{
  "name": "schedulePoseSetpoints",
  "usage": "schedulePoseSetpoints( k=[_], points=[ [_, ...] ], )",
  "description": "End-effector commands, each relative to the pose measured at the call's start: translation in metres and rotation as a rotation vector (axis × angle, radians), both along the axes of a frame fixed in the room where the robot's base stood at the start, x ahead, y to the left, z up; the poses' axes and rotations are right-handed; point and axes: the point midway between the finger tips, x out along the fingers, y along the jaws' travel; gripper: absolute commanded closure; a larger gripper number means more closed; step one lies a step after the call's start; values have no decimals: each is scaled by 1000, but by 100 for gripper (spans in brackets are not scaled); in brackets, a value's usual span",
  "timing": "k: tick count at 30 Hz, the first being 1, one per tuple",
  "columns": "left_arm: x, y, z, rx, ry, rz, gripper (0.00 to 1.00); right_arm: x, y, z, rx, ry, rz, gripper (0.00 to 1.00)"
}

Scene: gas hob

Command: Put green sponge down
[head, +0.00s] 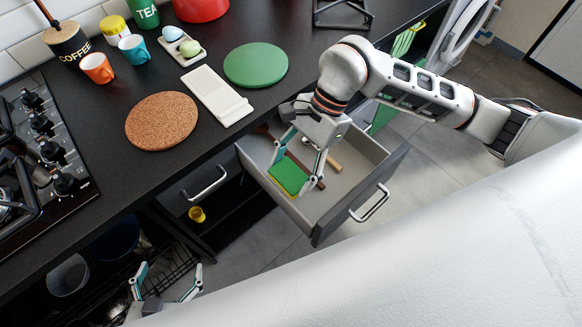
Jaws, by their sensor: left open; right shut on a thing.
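The green sponge (287,177) has a yellow lower edge and shows in the head view at the open drawer (337,205). My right gripper (297,172) points down over the drawer and is shut on the sponge, with one finger at each side. I cannot tell whether the sponge touches the drawer floor. My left gripper (167,285) is low at the bottom left, by the dark rack under the counter, open and empty.
Wooden-handled utensils (331,157) lie in the drawer. On the counter are a cork mat (161,121), a green round board (256,65), a white spoon rest (216,94), cups and the gas hob (40,150).

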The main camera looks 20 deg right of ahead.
Motion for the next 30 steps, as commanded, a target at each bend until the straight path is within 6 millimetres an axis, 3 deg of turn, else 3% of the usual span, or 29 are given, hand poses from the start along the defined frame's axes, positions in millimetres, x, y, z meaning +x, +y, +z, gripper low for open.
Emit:
schedulePoseSetpoints(
  k=[21,22,23,24,30],
  points=[
    [-4,0,-5,1,11,-1,18,1,0,-10,0,-3,-1,69],
    [-4,0,-5,1,11,-1,18,1,0,-10,0,-3,-1,37],
    [-4,0,-4,0,10,-1,18,1,0,-10,0,-3,-1,29],
    [-4,0,-4,1,10,0,18,1,0,-10,0,-3,-1,25],
    [-4,0,-4,0,9,0,18,1,0,-10,0,-3,-1,25]
  ],
)
